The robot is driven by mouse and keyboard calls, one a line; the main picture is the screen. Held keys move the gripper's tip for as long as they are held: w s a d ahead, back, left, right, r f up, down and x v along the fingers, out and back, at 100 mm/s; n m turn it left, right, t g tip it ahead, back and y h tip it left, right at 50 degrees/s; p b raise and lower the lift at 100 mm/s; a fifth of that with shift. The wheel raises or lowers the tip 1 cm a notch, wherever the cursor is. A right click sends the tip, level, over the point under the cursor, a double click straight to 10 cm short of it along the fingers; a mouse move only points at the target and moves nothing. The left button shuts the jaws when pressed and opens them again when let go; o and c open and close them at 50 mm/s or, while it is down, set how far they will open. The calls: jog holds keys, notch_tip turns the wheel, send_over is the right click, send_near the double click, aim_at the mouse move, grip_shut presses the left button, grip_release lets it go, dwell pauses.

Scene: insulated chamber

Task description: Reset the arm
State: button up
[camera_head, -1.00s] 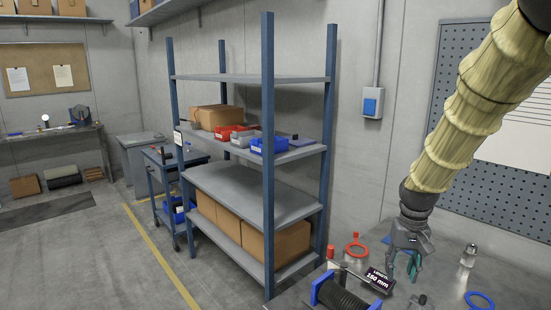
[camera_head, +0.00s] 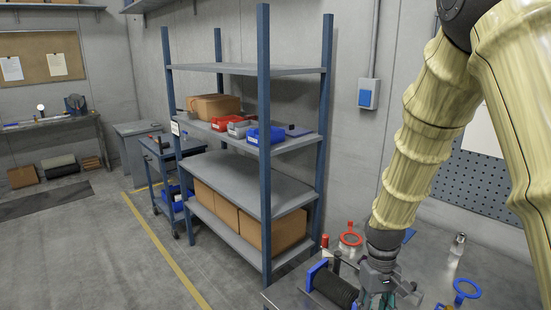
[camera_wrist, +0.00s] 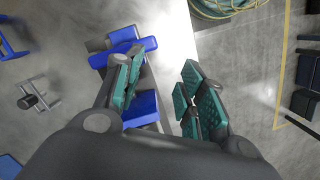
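My arm comes in from the upper right of the head view in its pale yellow ribbed cover. My gripper (camera_head: 376,300) points down over the metal workbench (camera_head: 425,265), at the bottom edge of the head view, where its fingertips are partly cut off. In the wrist view the two green-padded fingers of my gripper (camera_wrist: 160,88) stand apart with a clear gap and nothing held between them. Blue parts (camera_wrist: 130,42) lie below and beside the left finger.
A shelving rack (camera_head: 262,185) stands left of the bench. The floor (camera_head: 95,255) further left is clear.

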jog(key=s+a+f+n+g+p, duration=0.1)
jog(key=s+a+f+n, duration=0.15)
jog(key=s, duration=0.45)
jog(key=s+a+f+n+g+p, duration=0.1)
jog(key=s+a+f+p, duration=0.15)
jog(key=s, duration=0.45)
jog(key=s+d+f+m+t+b, duration=0.1)
jog(key=s+f, duration=0.4)
jog(key=f, duration=0.5)
jog(key=s+d+f+m+t+b, duration=0.1)
jog(key=s+f+b, duration=0.3)
jog(key=f, duration=0.6)
jog(key=s+d+f+m+t+b, duration=0.1)
jog(key=s+f+m+t+b, duration=0.1)
jog(key=s+f, duration=0.4)
notch_tip(320, 180, down, 4)
jog(key=shift+s+f+m+b, duration=0.1)
jog(key=shift+s+m+b, duration=0.35)
jog(key=shift+m, duration=0.3)
jog(key=shift+w+d, duration=0.1)
